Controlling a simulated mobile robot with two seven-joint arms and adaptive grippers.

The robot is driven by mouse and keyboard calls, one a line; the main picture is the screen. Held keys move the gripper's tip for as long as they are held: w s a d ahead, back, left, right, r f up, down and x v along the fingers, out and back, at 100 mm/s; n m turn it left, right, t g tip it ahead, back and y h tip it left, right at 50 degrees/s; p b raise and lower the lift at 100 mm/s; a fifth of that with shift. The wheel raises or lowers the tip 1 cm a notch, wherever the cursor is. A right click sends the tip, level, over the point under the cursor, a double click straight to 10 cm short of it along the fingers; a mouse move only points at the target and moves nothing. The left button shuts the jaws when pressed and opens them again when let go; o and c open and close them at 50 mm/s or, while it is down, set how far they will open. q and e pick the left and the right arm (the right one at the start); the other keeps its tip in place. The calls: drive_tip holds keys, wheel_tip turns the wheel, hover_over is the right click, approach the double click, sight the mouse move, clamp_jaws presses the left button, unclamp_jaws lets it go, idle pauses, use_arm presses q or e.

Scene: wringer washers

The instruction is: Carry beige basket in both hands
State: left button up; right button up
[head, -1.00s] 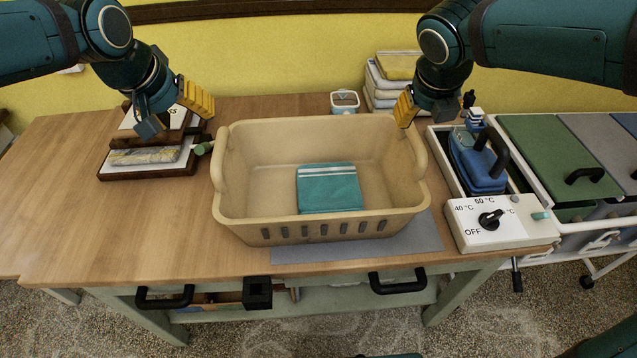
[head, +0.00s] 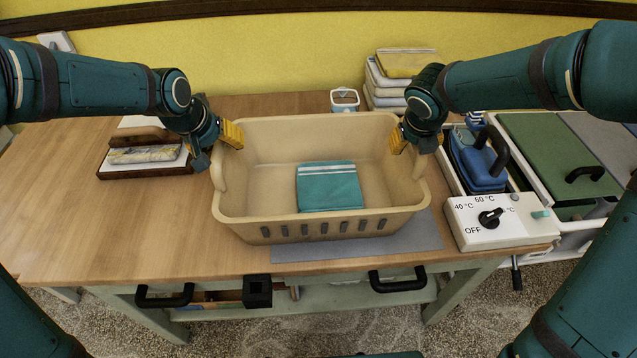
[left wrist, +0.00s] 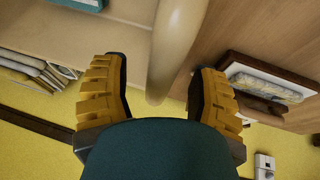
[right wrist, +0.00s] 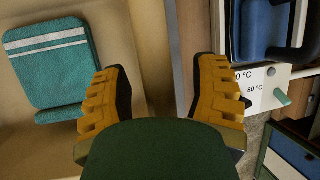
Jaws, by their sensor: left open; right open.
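The beige basket (head: 275,234) stands upright on the wooden table, with a folded teal towel (head: 329,187) inside. My left gripper (head: 216,148) is open at the basket's left end, with one yellow finger on the inner side of the rim. In the left wrist view the beige rim (left wrist: 172,50) runs between its spread fingers. My right gripper (head: 408,142) is open at the right end, one yellow finger inside the basket; its other finger is mostly hidden in the head view. In the right wrist view the rim (right wrist: 152,40) passes between its spread fingers.
A grey mat (head: 300,253) lies partly under the basket. A blue iron (head: 478,165) and a white control box (head: 500,224) are close on the right. A brown-framed stand (head: 147,158) is on the left. Stacked folded cloths (head: 385,85) and a small white item (head: 344,99) are behind.

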use_arm(q)
drive_tip(key=shift+f, duration=0.15)
use_arm(e)
drive_tip(key=shift+f, duration=0.15)
use_arm(q)
clamp_jaws()
use_arm(e)
clamp_jaws()
use_arm(q)
drive_tip(key=shift+d, duration=0.1)
use_arm(e)
drive_tip(key=shift+w, duration=0.1)
